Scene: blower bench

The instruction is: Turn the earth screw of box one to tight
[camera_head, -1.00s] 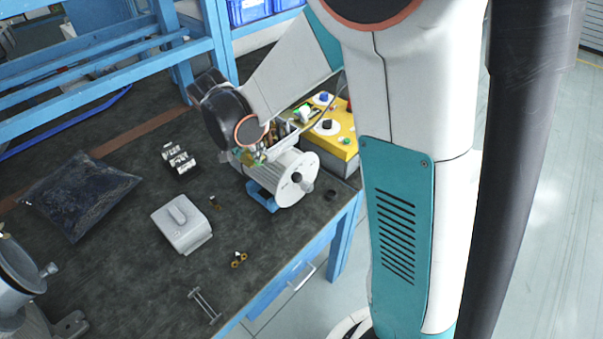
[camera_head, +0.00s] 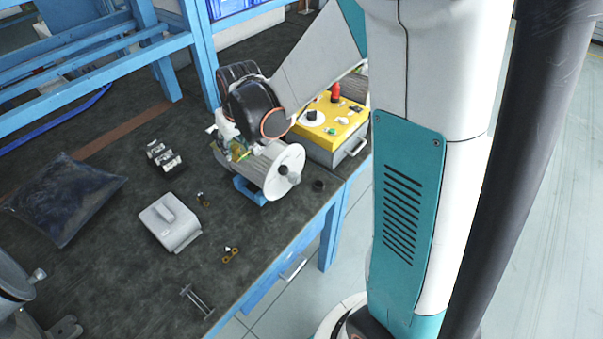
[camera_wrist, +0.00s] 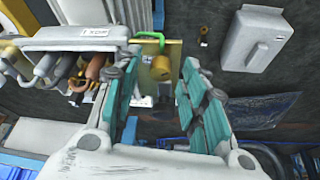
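The blower motor, with a ribbed grey body (camera_head: 270,170) and white end disc, sits on a blue foot on the bench. Its open terminal box, with a label (camera_wrist: 93,32) that appears upside down as BOX 1, shows in the wrist view. Copper-coloured lugs and wires (camera_wrist: 82,78) lie at its left. A brass screw head (camera_wrist: 161,67), probably the earth screw, stands on a yellowish plate beside a green wire (camera_wrist: 145,101). My gripper (camera_wrist: 162,60) is open, its teal-padded fingers either side of the screw with visible gaps. In the head view my wrist hides most of this.
A yellow-topped control box (camera_head: 335,125) stands behind the motor. A grey cover (camera_head: 170,222), small brass parts (camera_head: 230,255), a terminal block (camera_head: 165,158) and a dark bag (camera_head: 65,200) lie on the bench. Blue shelf framing (camera_head: 80,70) rises behind.

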